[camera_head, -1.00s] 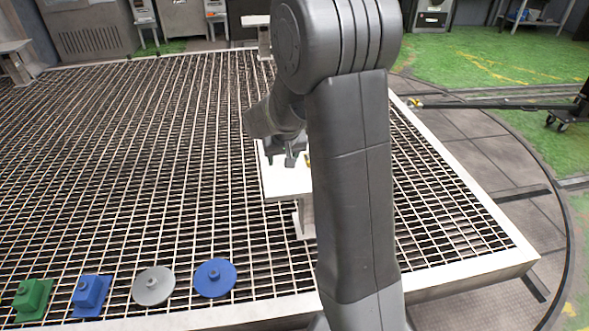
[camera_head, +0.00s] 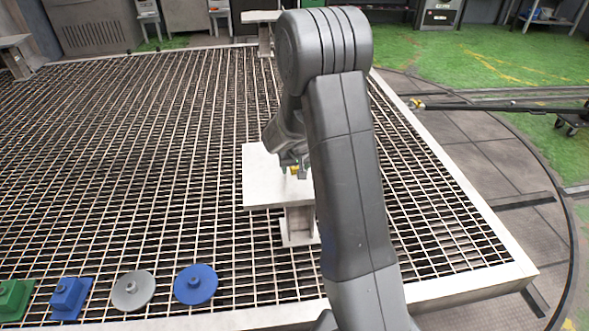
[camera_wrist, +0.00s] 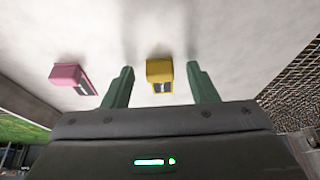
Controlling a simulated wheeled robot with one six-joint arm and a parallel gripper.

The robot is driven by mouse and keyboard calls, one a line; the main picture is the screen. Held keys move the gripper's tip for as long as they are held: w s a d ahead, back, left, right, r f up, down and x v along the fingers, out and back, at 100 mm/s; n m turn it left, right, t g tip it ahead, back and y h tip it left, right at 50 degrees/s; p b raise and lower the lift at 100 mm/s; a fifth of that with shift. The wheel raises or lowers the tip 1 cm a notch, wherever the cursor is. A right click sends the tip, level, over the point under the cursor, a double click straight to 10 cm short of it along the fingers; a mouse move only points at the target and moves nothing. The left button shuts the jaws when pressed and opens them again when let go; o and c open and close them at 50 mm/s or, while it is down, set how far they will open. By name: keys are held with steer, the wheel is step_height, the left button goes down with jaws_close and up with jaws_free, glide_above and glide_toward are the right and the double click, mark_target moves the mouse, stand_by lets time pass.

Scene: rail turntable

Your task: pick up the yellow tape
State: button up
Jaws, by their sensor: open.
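The yellow tape (camera_wrist: 160,72) lies on a pale stand top (camera_wrist: 225,25), between and slightly ahead of my gripper's fingers in the wrist view. A gap shows on each side of it. My gripper (camera_wrist: 158,82) is open with two green fingers. In the head view my gripper (camera_head: 291,166) is over the white stand (camera_head: 265,190), partly hidden by my arm. A small yellow spot there, the tape (camera_head: 294,170), shows by the fingers.
A pink object (camera_wrist: 70,76) lies on the same top, left of my left finger. On the grating's near edge are a green block (camera_head: 12,300), a blue block (camera_head: 70,297), a grey disc (camera_head: 133,290) and a blue disc (camera_head: 196,284). Open grating surrounds the stand.

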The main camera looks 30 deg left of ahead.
steer(key=c, duration=1)
steer(key=shift+c, duration=0.2)
